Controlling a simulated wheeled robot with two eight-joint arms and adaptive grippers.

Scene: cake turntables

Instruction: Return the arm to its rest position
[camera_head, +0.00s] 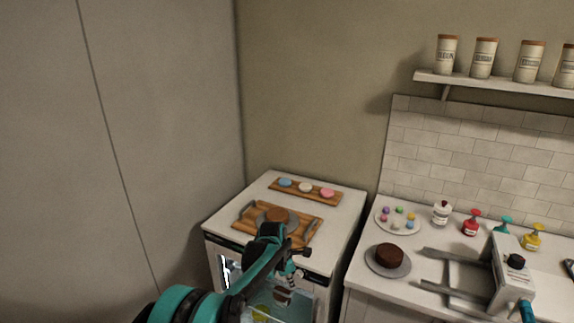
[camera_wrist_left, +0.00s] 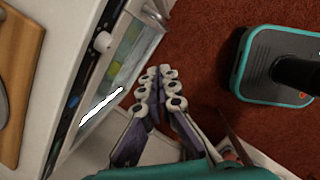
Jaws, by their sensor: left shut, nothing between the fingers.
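My left arm comes in from the lower left of the head view. Its gripper (camera_head: 284,296) hangs low in front of the white cabinet with the glass-fronted door. In the left wrist view the gripper (camera_wrist_left: 160,73) is shut and empty, its fingertips together above the red floor. The fingers are beside the glass door (camera_wrist_left: 125,50), and I cannot tell how close they are. My right gripper is not in view.
A wooden board (camera_head: 310,235) with a brown round cake lies on the cabinet top (camera_head: 345,214). Behind it is a board with coloured pieces (camera_head: 306,188). The right counter holds a cake on a plate (camera_head: 390,256), several bottles and a grey device (camera_head: 507,272). Red floor (camera_wrist_left: 205,45) is open beside the gripper.

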